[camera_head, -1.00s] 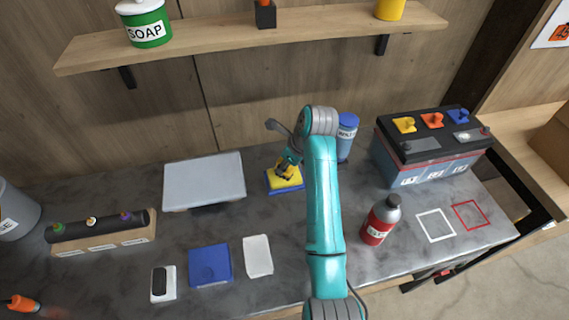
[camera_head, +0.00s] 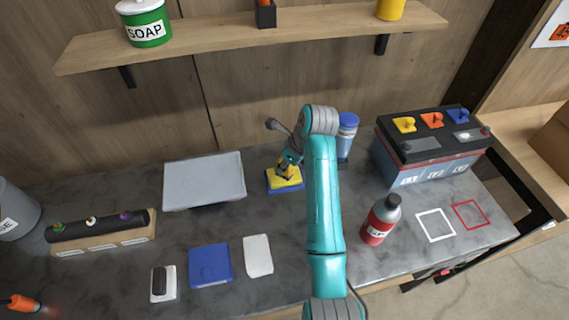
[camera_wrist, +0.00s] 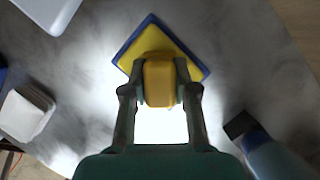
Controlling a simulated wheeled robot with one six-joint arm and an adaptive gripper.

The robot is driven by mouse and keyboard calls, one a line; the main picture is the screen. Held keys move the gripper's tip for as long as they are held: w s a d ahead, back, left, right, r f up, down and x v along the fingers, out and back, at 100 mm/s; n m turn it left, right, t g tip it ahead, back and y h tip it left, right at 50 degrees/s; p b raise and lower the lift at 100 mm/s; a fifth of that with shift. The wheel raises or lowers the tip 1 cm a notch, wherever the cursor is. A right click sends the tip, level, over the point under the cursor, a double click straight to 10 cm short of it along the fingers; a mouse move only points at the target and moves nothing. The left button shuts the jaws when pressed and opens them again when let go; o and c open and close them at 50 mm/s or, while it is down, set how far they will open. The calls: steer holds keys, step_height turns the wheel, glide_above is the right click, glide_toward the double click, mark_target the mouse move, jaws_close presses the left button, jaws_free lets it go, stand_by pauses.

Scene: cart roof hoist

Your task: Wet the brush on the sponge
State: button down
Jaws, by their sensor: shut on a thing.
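My gripper (camera_wrist: 160,80) is shut on a yellow block-shaped thing, seemingly the brush (camera_wrist: 159,84), with one finger on each side. The yellow sponge (camera_wrist: 152,38) sits in a square blue tray (camera_wrist: 198,66) directly below it. In the head view the sponge (camera_head: 277,183) lies on the bench near the back, with my gripper (camera_head: 289,168) over it. The brush's underside is hidden, so I cannot tell for certain whether it touches the sponge.
A blue bottle (camera_head: 347,132) stands close behind my arm. A grey tray (camera_head: 204,180) is left of the sponge. A red bottle (camera_head: 378,224) and a large battery (camera_head: 425,155) are to the right. A blue pad (camera_head: 210,264) and white pad (camera_head: 257,256) lie in front.

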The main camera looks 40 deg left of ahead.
steer(key=shift+r, duration=3.45)
